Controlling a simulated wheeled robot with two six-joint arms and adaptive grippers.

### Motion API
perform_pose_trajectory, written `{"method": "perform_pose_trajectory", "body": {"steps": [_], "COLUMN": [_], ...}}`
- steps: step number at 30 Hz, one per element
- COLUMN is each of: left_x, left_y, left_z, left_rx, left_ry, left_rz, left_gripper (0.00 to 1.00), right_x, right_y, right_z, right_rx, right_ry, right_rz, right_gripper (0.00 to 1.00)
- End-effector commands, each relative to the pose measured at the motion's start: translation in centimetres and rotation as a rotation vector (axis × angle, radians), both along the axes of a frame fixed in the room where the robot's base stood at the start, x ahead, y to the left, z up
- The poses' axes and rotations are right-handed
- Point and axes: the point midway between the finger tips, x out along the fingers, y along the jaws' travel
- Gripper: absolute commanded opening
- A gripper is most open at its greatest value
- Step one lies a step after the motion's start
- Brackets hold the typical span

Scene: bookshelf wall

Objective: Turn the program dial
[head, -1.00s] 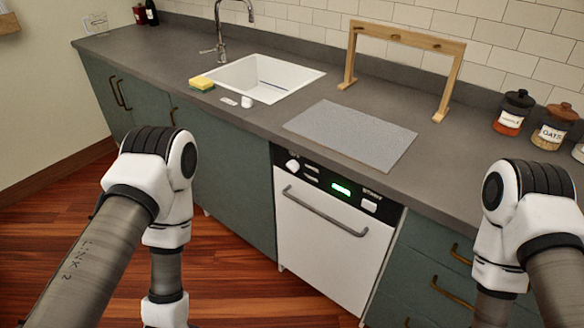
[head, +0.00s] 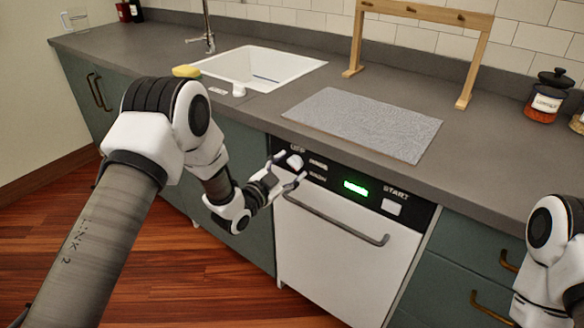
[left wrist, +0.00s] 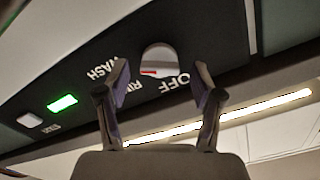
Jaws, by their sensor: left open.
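The white program dial (head: 295,162) sits at the left end of the dishwasher's black control panel (head: 325,178). In the left wrist view the dial (left wrist: 159,62) has a red pointer mark, with OFF, RINSE and WASH lettering around it. My left gripper (head: 287,168) is open at the dial in the head view. In the left wrist view its fingertips (left wrist: 160,80) stand apart on either side of the dial's lower part; I cannot tell whether they touch it. My right gripper is out of view; only part of my right arm shows.
The dishwasher's handle (head: 335,220) runs below the panel. A green display (head: 355,188) and a START button (head: 391,206) are to the right. The counter edge overhangs above, with a grey mat (head: 365,122) on it. A sink (head: 255,68) is further left.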

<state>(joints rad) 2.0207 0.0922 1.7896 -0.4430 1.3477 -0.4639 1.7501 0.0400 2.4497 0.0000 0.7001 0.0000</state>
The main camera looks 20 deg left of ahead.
Motion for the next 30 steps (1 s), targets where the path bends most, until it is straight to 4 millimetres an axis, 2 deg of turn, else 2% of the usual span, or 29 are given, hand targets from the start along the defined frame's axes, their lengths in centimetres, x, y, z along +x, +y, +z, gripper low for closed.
{"method": "perform_pose_trajectory", "body": {"steps": [3,9,10,15,30], "left_x": [0.87,0.96,0.96,0.94,0.95], "left_y": [-0.41,-0.4,-0.4,-0.4,-0.37], "left_z": [0.01,-0.05,-0.05,-0.05,0.01], "left_rx": [0.0,0.0,0.0,0.0,-0.066], "left_ry": [0.0,0.002,0.002,0.002,0.024], "left_rz": [-0.001,0.0,0.0,0.0,-0.001], "left_gripper": [0.67,0.67,0.63,0.06,0.06], "right_x": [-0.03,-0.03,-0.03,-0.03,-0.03], "right_y": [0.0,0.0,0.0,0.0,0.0], "right_z": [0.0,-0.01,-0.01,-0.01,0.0], "right_rx": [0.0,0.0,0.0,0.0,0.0], "right_ry": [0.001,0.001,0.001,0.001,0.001], "right_rz": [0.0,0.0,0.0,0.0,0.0], "right_gripper": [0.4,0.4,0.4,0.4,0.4]}}
